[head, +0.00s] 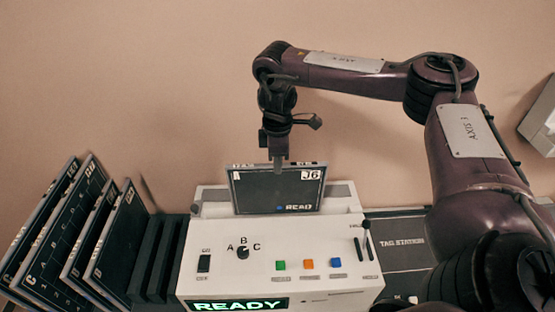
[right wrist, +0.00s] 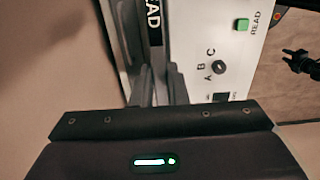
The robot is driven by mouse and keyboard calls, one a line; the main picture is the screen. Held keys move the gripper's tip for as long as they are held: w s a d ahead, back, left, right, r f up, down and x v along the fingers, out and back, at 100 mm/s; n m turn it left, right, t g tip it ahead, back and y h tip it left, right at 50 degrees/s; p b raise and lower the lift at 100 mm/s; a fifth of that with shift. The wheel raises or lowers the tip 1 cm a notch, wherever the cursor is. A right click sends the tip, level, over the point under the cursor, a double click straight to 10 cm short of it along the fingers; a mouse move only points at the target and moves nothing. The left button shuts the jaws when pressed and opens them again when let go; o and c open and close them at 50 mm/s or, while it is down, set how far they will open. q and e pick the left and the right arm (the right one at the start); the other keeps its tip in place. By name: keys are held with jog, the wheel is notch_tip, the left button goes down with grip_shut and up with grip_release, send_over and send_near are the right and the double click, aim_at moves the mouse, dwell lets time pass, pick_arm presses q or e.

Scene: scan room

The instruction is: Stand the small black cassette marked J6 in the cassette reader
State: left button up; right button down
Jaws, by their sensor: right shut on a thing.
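The black cassette marked J6 (head: 265,190) stands upright at the back of the white cassette reader (head: 215,235). Its lower edge is at the recess there; I cannot tell how deep it sits. My right gripper (head: 279,164) points down and is shut on the cassette's top edge. In the right wrist view its fingers (right wrist: 155,85) are close together beside the reader panel. A small dark pronged shape (right wrist: 300,62) at that view's right edge looks like my left gripper; its opening is unclear. The head view does not show it.
Several larger dark cassettes (head: 115,235) lean in a rack at the left, beside empty black slots (head: 160,258). The reader has a knob, coloured buttons and a lit READY display (head: 238,304). A dark tag station (head: 402,243) lies at the right. The wall is close behind.

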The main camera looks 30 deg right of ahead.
jog(key=shift+f+b, duration=2.4)
jog(key=shift+f, duration=2.55)
jog(key=c, duration=1.3)
grip_release()
jog(key=shift+c, duration=0.2)
jog(key=shift+f, duration=0.1)
notch_tip(320, 180, up, 8)
send_over(277, 187)
jog(key=shift+w+d+p, duration=0.25)
jog(key=shift+p, duration=0.05)
